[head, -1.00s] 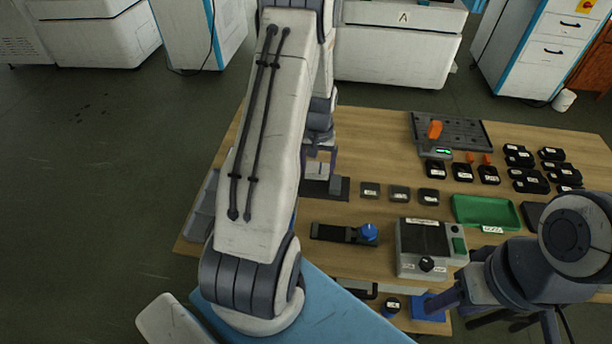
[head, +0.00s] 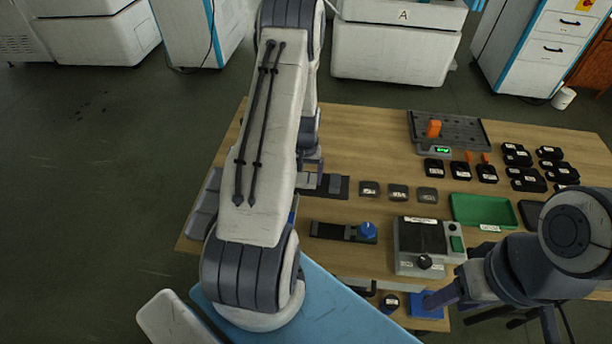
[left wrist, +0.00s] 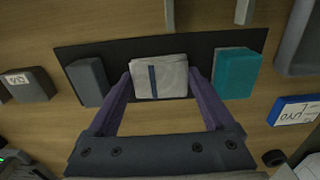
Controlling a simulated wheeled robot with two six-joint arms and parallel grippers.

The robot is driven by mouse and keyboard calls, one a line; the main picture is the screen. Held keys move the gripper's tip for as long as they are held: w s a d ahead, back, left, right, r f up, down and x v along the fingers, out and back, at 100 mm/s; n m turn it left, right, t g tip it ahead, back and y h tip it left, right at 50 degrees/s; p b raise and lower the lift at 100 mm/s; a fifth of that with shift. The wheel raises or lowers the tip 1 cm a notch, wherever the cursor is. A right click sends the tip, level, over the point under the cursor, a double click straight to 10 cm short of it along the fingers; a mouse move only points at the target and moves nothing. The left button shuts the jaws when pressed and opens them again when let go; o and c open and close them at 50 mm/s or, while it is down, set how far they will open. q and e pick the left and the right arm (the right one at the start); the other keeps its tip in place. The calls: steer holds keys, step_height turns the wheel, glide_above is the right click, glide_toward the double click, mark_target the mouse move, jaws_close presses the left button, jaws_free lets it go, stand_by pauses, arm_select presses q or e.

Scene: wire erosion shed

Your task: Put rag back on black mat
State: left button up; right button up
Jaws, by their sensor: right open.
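The rag (left wrist: 160,78) is a small folded pale grey cloth with a dark blue stripe, in the middle of the left wrist view. My left gripper (left wrist: 160,74) has one finger against each side of it. The black mat (left wrist: 120,55) lies behind the rag; I cannot tell whether the rag touches it. A dark grey block and a teal block stand on the mat either side of the rag. In the head view the mat (head: 341,194) is partly hidden by my left arm, with my left gripper (head: 311,166) over it. My right gripper (head: 438,299) is open, low at the table's front.
Several small labelled blocks (head: 398,192) stand right of the mat. A blue-knobbed black fixture (head: 330,231) and a grey device (head: 422,262) are nearer. A green tray (head: 484,209) and several black parts fill the right side. Bare wood (head: 365,145) lies behind the mat.

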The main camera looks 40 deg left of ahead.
mark_target(306, 178)
arm_select(q)
steer(key=shift+o, duration=0.8)
steer(key=shift+r, duration=0.45)
step_height(306, 178, up, 12)
steer(key=b, duration=0.1)
steer(key=shift+f, duration=0.25)
steer(key=s+d+r+m, duration=0.25)
steer(key=d+r, duration=0.25)
steer(key=d, duration=0.6)
steer(key=s+d+r+m, duration=0.1)
steer(key=d+r+m, duration=0.3)
steer(key=d, duration=0.7)
steer(key=s+d+r+m, duration=0.2)
steer(key=s+d, duration=0.4)
steer(key=s, duration=0.3)
steer(key=s+d+r+m+h, duration=0.1)
steer(key=s+d+r+m, duration=0.1)
steer(key=s+d+m, duration=0.3)
steer(key=s+d, duration=0.1)
steer(key=s, duration=0.2)
steer(key=shift+s+r, duration=0.25)
steer(key=shift+s, duration=0.1)
